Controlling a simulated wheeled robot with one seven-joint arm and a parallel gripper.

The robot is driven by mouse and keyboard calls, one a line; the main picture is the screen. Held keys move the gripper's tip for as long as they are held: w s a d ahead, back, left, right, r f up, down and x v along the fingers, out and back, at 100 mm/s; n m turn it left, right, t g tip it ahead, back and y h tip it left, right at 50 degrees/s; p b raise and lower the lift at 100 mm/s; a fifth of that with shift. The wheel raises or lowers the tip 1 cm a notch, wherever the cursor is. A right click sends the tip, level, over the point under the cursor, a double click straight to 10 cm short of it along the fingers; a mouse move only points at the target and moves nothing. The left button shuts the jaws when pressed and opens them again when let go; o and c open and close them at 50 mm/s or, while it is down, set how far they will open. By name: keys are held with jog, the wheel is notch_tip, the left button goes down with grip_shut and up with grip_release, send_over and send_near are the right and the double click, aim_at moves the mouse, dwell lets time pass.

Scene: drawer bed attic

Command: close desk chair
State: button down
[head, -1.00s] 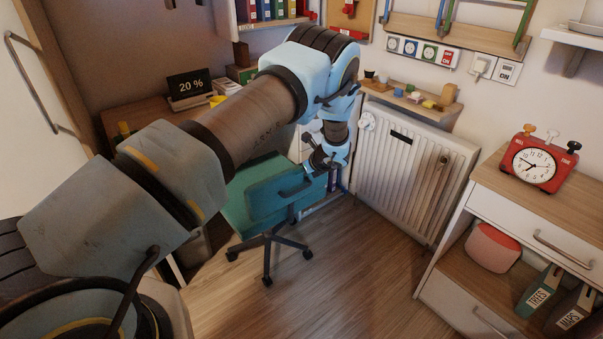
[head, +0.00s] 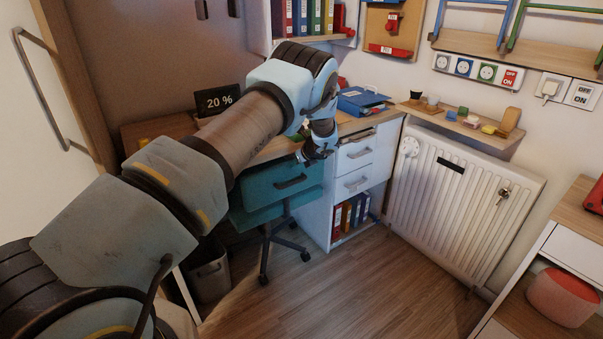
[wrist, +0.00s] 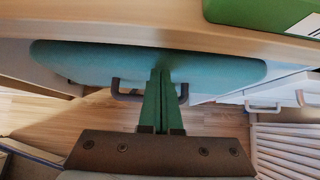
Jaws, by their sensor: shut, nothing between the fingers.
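The teal desk chair (head: 284,187) stands at the wooden desk (head: 262,152), on a dark wheeled base. Its backrest has a dark handle and faces me. In the wrist view the backrest (wrist: 95,63) runs along the desk edge (wrist: 120,22). My gripper (head: 312,158) is in front of the upper part of the backrest in the head view. In the wrist view my gripper (wrist: 160,75) has its green fingers together, empty, overlapping the backrest between the two ends of the handle. I cannot tell if the fingertips touch it.
A white drawer unit with binders (head: 330,205) stands right of the chair. A radiator (head: 455,205) is on the wall further right. A bin (head: 209,277) stands left of the chair. The wooden floor (head: 370,285) in front is clear.

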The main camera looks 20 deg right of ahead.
aim_at(287, 161)
jog(key=w, duration=0.3)
jog(key=shift+a+b, duration=0.3)
jog(key=shift+w+r, duration=0.1)
jog(key=shift+w, duration=0.15)
jog(key=shift+a, duration=0.1)
